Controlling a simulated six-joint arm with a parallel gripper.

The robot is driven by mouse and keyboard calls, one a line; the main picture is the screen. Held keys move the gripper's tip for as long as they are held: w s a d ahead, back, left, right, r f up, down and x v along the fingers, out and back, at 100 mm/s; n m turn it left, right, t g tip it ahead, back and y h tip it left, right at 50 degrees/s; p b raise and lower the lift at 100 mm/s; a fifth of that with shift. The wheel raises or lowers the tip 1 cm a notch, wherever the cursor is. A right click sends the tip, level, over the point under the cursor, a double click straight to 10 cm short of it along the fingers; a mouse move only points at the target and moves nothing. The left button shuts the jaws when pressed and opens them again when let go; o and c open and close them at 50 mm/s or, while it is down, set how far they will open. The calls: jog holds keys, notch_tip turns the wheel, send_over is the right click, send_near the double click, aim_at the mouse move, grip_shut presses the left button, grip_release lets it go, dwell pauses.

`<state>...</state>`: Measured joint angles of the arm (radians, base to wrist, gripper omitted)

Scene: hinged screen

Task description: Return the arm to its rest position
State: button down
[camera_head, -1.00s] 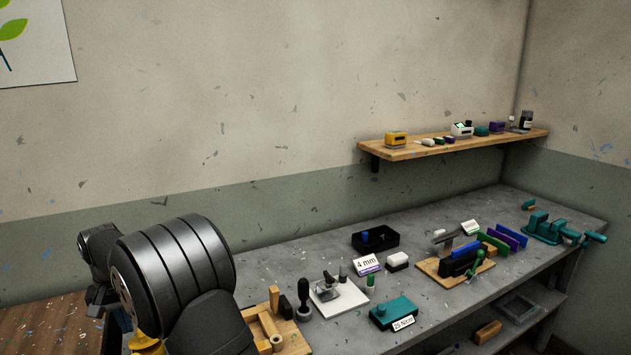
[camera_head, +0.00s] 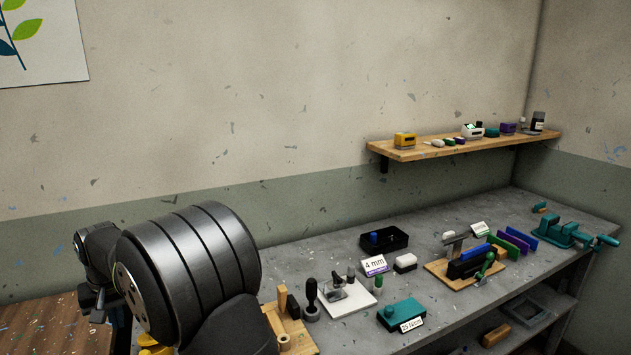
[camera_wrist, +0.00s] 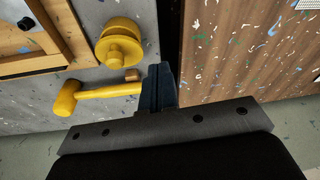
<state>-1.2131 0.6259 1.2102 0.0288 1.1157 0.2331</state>
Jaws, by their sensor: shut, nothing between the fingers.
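My gripper (camera_wrist: 160,88) shows in the wrist camera view, its fingers shut together with nothing between them. It is beside a yellow handled tool (camera_wrist: 95,95) and a yellow round knob-like part (camera_wrist: 119,42), which lie to its left. I cannot tell how far above them it is. In the head camera view my arm fills the lower left, and my gripper there is mostly hidden behind it.
The grey workbench (camera_head: 440,332) holds a black tray (camera_head: 384,240), a teal box (camera_head: 402,314), a wooden rack (camera_head: 436,268) and a teal vise (camera_head: 560,231). A wooden shelf (camera_head: 463,147) with small items is on the wall.

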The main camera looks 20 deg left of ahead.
jog(key=s+a+n+g+y, duration=0.1)
jog(key=s+a+y, duration=0.2)
jog(key=s, duration=0.3)
jog(key=shift+s+a+r, duration=0.2)
jog(key=shift+s+r, duration=0.15)
jog(key=shift+r, duration=0.05)
